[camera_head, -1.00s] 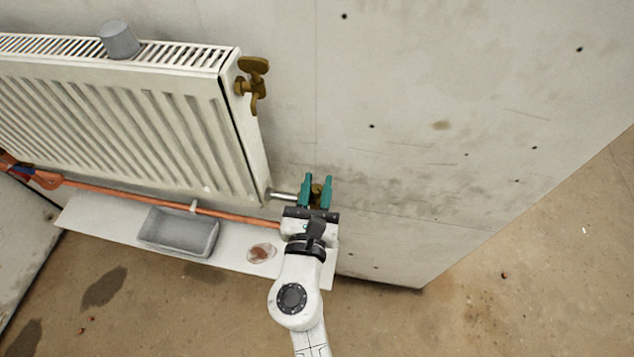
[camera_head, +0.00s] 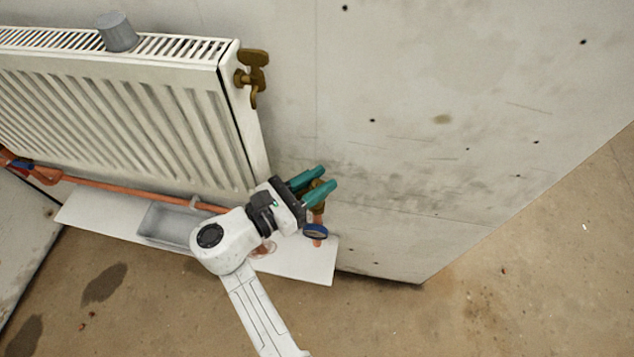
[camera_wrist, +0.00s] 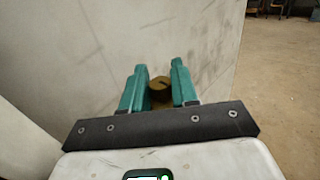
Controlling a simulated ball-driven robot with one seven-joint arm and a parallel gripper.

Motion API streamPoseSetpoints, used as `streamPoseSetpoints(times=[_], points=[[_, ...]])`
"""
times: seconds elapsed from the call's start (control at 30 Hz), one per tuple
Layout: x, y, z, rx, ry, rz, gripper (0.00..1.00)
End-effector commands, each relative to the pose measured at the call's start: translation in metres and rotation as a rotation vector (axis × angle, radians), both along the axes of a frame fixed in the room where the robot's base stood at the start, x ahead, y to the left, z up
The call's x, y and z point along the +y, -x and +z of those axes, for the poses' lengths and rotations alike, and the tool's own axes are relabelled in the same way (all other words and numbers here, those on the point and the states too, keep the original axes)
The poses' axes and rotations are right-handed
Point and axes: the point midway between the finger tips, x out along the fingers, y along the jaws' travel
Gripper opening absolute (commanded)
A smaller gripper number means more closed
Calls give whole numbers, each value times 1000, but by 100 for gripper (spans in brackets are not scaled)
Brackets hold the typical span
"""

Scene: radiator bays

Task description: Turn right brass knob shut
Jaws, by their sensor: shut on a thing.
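The right brass knob (camera_wrist: 160,88) sits between the two teal fingers of my gripper (camera_wrist: 157,72) in the wrist view, with a dark slot mark on its face. In the head view a little of the knob (camera_head: 316,184) shows between the fingers of my gripper (camera_head: 327,177), low beside the radiator's bottom right corner. My gripper is shut on the knob, its fingers pointing up and right. My gripper and wrist hide the pipe end left of the knob.
A white radiator (camera_head: 130,130) hangs on the concrete wall, with a brass fitting (camera_head: 253,75) at its top right and a grey cup (camera_head: 116,32) on top. A blue round part (camera_head: 316,231) sits below my gripper. A grey tray (camera_head: 168,224) stands on a white board (camera_head: 95,215).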

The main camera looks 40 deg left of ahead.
Motion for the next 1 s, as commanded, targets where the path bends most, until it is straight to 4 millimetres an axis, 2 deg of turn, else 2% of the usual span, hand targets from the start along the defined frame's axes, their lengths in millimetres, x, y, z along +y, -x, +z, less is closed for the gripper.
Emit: streamPoseSetpoints(times=[0.67, 0.7, 0.87, 1.0], points=[[0, -1, -1, 3, 0, -59, 0], [0, -1, -1, 3, 0, -59, 33], [0, -1, -1, 2, 1, -59, 47], [0, -1, -1, 2, 1, -59, 47]])
